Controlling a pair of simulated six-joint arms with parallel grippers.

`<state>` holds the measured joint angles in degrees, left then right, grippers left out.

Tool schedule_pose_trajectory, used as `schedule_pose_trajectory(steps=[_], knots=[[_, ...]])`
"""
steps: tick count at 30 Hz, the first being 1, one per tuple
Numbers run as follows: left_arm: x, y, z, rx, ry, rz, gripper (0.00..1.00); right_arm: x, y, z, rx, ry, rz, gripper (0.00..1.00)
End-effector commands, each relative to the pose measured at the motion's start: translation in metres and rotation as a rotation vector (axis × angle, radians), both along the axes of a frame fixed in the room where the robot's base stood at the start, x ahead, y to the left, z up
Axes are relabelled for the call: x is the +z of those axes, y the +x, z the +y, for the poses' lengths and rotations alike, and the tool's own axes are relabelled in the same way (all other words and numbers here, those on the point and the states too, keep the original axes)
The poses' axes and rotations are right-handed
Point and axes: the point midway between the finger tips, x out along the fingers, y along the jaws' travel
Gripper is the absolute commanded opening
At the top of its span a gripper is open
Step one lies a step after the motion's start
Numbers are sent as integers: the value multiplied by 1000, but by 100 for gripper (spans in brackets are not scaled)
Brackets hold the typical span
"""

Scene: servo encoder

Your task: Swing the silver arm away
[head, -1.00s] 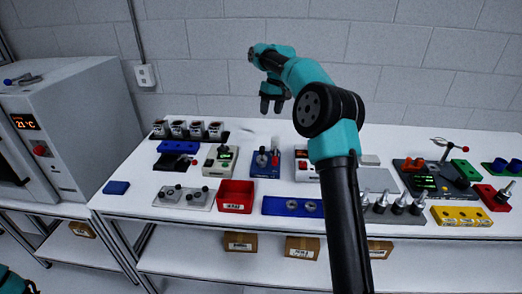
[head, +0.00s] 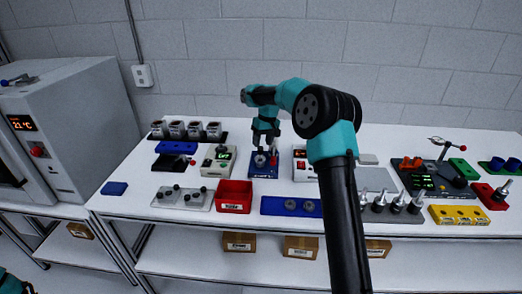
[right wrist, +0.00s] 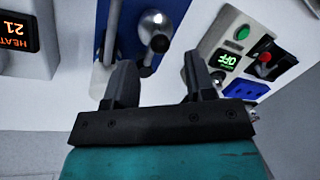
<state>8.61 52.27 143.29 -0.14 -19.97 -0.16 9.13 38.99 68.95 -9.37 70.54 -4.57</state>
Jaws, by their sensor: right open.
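A blue device (head: 263,171) stands on the table in the head view, with a red part on its top. In the right wrist view its blue base (right wrist: 128,40) shows behind the fingers. A silver rounded part with a rod ending in a dark tip, seemingly the silver arm (right wrist: 154,22), stands out from it. My right gripper (head: 266,143) is open just above the device. In the right wrist view its two fingers (right wrist: 160,82) are apart, with the dark tip in line with the gap between them. I cannot tell whether they touch it. Only a teal piece of my left arm shows at the lower left.
A green-lit "OFF" box (right wrist: 233,55) is beside the blue device, and a red-lit "HEAT" box (right wrist: 17,35) on the other side. A red bin (head: 234,197) and a long blue block (head: 285,206) are in front. Black-lidded jars (head: 195,130) stand behind left.

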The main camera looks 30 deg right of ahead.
Motion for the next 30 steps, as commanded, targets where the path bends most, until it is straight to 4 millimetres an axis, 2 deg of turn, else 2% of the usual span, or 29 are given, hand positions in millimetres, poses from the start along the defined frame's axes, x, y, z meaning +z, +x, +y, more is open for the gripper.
schedule_pose_trajectory(steps=[3, 7, 19, 30], knots=[[0, 0, 0, 0, 0, 0, 43, -19, 0, 4, 1, 0, 3, 50], [0, 0, 0, 0, 0, 0, 43, -33, 0, 7, 0, 0, 2, 50], [0, 0, 0, 0, 0, 0, 43, -40, 0, 8, 0, 0, 0, 50], [0, 0, 0, 0, 0, 0, 43, -40, 0, 8, 0, 0, 0, 16]])
